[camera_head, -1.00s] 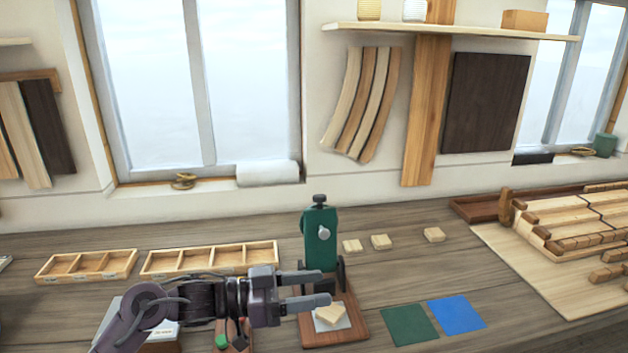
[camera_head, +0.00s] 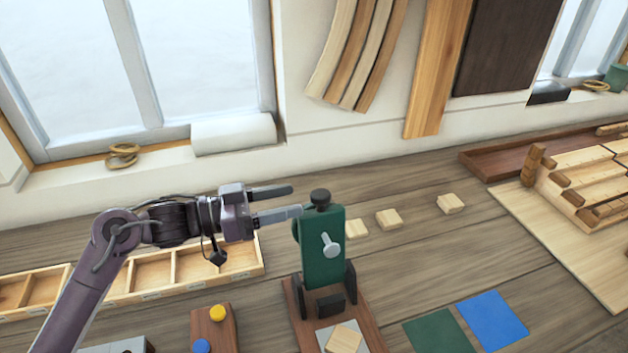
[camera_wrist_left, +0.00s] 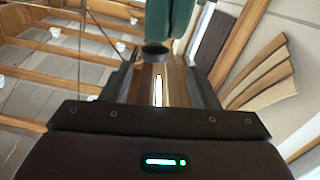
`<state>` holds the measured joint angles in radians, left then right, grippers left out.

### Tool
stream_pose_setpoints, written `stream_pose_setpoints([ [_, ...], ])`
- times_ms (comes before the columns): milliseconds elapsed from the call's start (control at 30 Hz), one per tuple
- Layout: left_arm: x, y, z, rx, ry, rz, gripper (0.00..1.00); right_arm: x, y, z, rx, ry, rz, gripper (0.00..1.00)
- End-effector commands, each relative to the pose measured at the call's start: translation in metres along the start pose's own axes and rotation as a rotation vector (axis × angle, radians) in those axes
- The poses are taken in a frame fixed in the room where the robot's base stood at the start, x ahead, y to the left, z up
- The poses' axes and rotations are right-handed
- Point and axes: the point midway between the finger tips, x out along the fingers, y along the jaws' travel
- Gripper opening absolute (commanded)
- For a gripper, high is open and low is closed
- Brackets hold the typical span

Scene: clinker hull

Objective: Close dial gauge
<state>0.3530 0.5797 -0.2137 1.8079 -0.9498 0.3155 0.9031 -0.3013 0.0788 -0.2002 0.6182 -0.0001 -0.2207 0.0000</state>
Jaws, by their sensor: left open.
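The dial gauge (camera_head: 319,240) stands upright, with a green body, a round black knob (camera_head: 320,198) on top and a pale lever on its front. It stands on a brown wooden base (camera_head: 297,313), where a small wood block (camera_head: 344,340) lies on a grey plate. My left gripper (camera_head: 296,200) is open just left of the black knob, its fingers pointing right toward it. In the left wrist view the green body (camera_wrist_left: 168,18) and a dark round part (camera_wrist_left: 155,50) show beyond and between the fingers. I cannot tell whether they touch. My right gripper is not in view.
Divided wooden trays (camera_head: 190,268) lie beneath and left of my left arm. Small wood blocks (camera_head: 389,219) sit behind and right of the gauge. Green (camera_head: 436,333) and blue (camera_head: 492,320) squares lie at front right. A brown board with coloured buttons (camera_head: 214,335) is at front left.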

Motion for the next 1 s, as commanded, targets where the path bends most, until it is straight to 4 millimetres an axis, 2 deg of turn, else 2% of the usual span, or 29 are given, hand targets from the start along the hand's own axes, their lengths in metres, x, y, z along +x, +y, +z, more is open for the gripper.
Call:
stream_pose_setpoints([
  [200,0.036,0.001,-0.006,-0.002,0.004,0.002,0.55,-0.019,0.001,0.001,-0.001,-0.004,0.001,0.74],
  [400,0.061,0.001,-0.004,-0.001,0.002,0.001,0.55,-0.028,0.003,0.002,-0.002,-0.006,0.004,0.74],
  [567,0.07,0.0,-0.001,-0.001,0.0,0.0,0.55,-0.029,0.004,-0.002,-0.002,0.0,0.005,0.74],
  [767,0.07,0.0,0.0,0.0,0.0,0.0,0.55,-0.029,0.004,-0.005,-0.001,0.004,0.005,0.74],
  [833,0.07,0.0,0.0,0.0,0.0,0.0,0.49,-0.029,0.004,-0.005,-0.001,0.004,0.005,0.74],
  [1000,0.07,0.0,-0.001,0.0,0.0,0.0,0.27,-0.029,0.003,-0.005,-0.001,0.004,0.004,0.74],
])
